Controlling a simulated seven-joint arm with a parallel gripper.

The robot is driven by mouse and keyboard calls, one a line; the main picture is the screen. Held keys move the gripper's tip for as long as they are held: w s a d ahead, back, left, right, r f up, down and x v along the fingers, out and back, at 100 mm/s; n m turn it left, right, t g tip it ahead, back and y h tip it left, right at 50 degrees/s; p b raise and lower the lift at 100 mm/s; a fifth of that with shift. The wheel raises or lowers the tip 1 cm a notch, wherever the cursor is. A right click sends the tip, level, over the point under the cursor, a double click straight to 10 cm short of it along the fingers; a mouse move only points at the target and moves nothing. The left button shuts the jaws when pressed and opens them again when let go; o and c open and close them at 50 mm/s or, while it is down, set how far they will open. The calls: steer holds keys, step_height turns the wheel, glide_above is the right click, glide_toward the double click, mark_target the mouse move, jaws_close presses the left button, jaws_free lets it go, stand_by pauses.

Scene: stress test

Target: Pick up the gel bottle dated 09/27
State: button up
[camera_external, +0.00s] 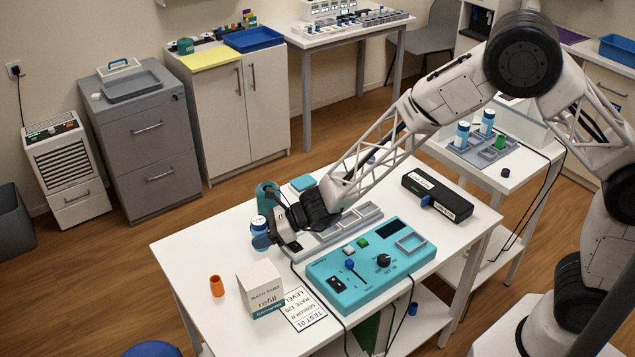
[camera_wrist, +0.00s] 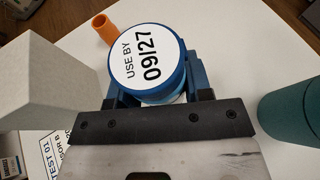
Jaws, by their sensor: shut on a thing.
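The gel bottle (camera_wrist: 147,62) has a blue cap with a white round label reading "USE BY 09/27". In the external view the bottle (camera_external: 260,233) stands upright at the left end of the grey tray, above or on the white table; I cannot tell which. My gripper (camera_external: 272,238) reaches it from the right and is shut on it. In the wrist view the jaws (camera_wrist: 158,98) sit on both sides of the bottle below its cap. The bottle's lower body is mostly hidden.
A teal cylinder (camera_external: 266,198) stands close behind the bottle. A white refill box (camera_external: 260,289) and an orange cup (camera_external: 216,286) stand in front, left. A teal control panel (camera_external: 371,266) lies to the right. Two similar bottles (camera_external: 462,135) (camera_external: 487,122) stand on another table.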

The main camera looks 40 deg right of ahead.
steer(key=shift+s+d+r, duration=0.15)
steer(key=shift+s+d, duration=0.7)
steer(key=shift+s, duration=0.3)
